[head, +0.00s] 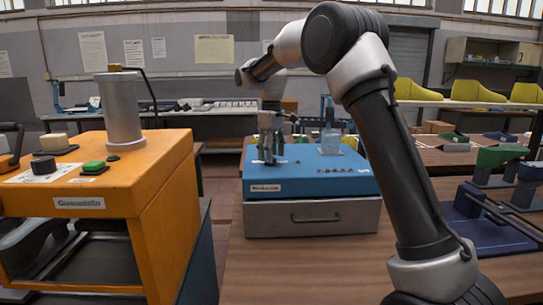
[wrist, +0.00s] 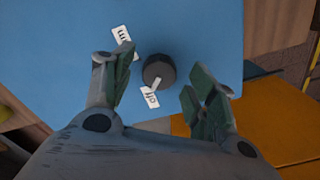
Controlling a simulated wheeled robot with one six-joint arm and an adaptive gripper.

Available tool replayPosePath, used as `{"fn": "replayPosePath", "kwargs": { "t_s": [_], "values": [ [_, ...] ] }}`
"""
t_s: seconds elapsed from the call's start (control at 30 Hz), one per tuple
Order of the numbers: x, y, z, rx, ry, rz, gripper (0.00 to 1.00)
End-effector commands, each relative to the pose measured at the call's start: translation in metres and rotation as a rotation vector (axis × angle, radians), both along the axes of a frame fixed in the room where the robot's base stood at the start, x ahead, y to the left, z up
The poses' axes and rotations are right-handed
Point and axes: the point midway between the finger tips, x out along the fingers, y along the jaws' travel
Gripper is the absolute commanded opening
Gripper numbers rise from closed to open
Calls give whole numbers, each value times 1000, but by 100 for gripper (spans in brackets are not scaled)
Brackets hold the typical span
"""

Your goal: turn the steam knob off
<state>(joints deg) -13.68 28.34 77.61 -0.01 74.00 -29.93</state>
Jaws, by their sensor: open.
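The steam knob (wrist: 158,70) is a dark round knob on the blue machine top. A white tag reading "off" (wrist: 150,97) lies beside it, and a second white tag (wrist: 122,38), only partly legible, lies on its upper left. A pale mark on the knob's lower edge faces the "off" tag. My gripper (wrist: 158,73) is open, with one finger on each side of the knob and visible gaps between. In the head view my gripper (head: 268,152) points down at the left part of the blue machine (head: 325,185); the knob cannot be made out there.
An orange machine (head: 160,185) with a grey cylinder (head: 121,112), a green button and a dark knob stands at the left. Blue and green fixtures (head: 500,158) stand on the wooden table at the right. The table in front of the blue machine is bare.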

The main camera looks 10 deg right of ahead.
Motion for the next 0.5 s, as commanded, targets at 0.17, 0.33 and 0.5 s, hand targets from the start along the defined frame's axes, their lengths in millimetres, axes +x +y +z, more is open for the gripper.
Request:
{"fn": "replayPosePath", "kwargs": {
  "t_s": [0.17, 0.33, 0.5],
  "values": [
    [1, 0, 38, 1, -5, 0, 57],
    [1, 0, 75, 1, -4, 0, 57],
    [0, 0, 100, 1, -2, 0, 57]
  ]
}}
